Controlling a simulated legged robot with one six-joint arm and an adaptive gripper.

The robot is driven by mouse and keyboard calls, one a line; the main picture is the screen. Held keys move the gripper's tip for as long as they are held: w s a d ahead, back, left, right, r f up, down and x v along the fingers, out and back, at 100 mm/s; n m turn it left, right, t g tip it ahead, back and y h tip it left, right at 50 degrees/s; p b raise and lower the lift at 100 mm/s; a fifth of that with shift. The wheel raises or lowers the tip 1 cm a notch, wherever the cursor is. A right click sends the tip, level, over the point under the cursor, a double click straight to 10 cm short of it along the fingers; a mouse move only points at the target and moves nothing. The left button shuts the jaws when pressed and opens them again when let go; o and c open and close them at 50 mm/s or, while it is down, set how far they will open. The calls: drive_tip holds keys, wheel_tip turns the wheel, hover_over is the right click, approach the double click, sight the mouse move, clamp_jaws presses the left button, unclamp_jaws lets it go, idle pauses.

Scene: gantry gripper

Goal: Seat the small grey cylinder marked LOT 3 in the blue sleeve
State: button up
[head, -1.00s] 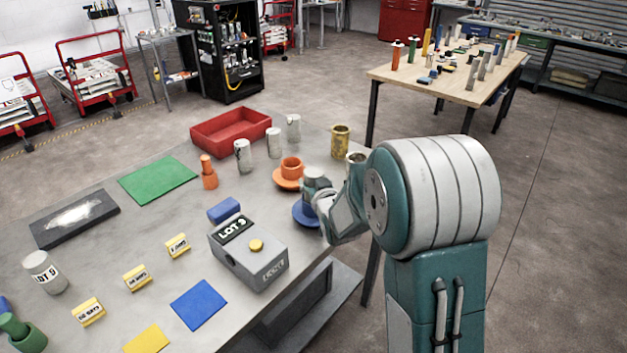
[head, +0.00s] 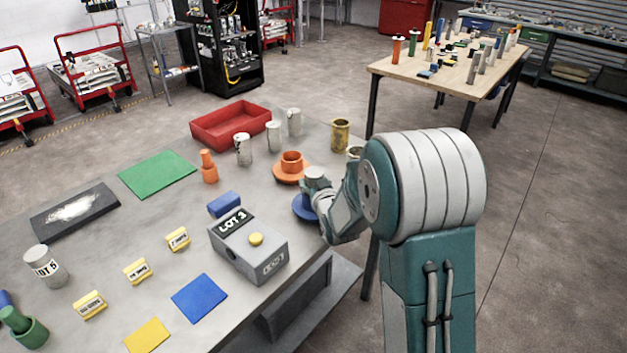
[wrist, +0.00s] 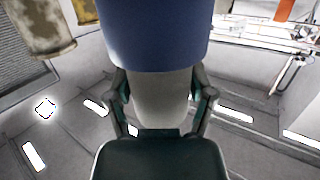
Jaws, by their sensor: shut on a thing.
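My gripper (wrist: 162,92) is shut on a plain grey cylinder (wrist: 160,100), with one finger on each side; no mark shows on it. The wrist picture is upside down, so the blue sleeve (wrist: 155,35) at its top is below the cylinder. The cylinder's lower end is hidden at the sleeve's rim and appears to be in its mouth; how deep, I cannot tell. In the head view the blue sleeve (head: 302,207) stands on its round flange near the table's right edge. The pale cylinder top (head: 315,172) shows above it, beside my gripper (head: 322,190).
An orange sleeve (head: 291,165) stands just behind. A brass cup (head: 340,135), several grey cylinders (head: 243,150) and a red tray (head: 231,125) are farther back. A grey box labelled LOT 3 (head: 248,250) and a blue pad (head: 199,298) lie in front. A labelled cylinder (head: 44,266) stands far left.

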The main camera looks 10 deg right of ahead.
drive_tip(key=shift+f, duration=0.25)
drive_tip(key=o, duration=1.3)
drive_tip(key=shift+f, duration=0.1)
drive_tip(key=s, duration=0.4)
drive_tip(key=s+r, duration=0.1)
drive_tip(key=s, duration=0.3)
drive_tip(key=s+r, duration=0.1)
drive_tip(key=s, duration=0.2)
drive_tip(key=shift+s+d, duration=0.3)
drive_tip(key=shift+s, duration=0.1)
